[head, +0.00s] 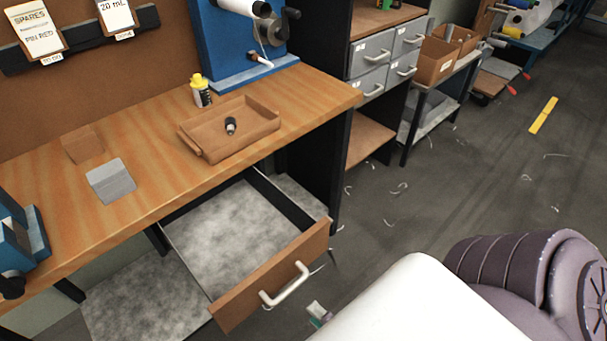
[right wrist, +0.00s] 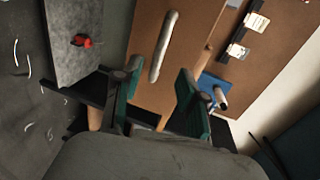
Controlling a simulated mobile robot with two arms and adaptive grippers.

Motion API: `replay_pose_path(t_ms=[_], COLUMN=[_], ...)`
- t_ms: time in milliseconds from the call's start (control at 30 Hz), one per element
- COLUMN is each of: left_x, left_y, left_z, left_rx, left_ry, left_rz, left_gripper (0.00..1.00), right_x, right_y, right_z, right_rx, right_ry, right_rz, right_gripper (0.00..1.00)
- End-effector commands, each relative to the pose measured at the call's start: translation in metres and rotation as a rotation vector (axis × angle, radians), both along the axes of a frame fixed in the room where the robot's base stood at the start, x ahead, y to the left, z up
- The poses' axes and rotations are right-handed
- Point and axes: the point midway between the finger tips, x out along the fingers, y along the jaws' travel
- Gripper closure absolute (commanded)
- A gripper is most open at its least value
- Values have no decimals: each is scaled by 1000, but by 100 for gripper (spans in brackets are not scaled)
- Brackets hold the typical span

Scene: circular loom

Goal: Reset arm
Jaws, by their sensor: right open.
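My right gripper (right wrist: 158,70) is open and empty in the right wrist view, with green pads on its two fingers. In the head view only a small pale and green fingertip (head: 318,312) shows beside my white arm, just right of the drawer. The drawer (head: 235,235) under the workbench is pulled open and looks empty. Its wooden front carries a pale handle (head: 286,286), which also shows in the right wrist view (right wrist: 163,47) ahead of the fingers. The fingers appear apart from the handle. My left gripper is out of view.
Grey drawers (head: 370,82) and a cart stand behind. The floor at right (head: 475,150) is mostly clear, with scraps.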

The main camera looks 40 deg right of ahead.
Motion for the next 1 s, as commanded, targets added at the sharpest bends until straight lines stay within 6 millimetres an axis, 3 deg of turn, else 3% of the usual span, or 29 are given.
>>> replay_pose_path(t_ms=[233, 833, 933, 1000], left_x=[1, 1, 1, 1], left_y=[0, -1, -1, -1], left_z=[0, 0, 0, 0], left_rx=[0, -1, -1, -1], left_ry=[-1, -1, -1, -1], left_rz=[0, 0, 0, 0], left_gripper=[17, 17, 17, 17], right_x=[-21, -21, -22, -23], right_y=[-2, -2, -1, 0], right_z=[4, 3, -13, -41], right_rx=[1, -3, -54, -142], right_ry=[0, 1, 25, 68], right_rz=[0, 1, 23, 65], right_gripper=[59, 59, 59, 59])
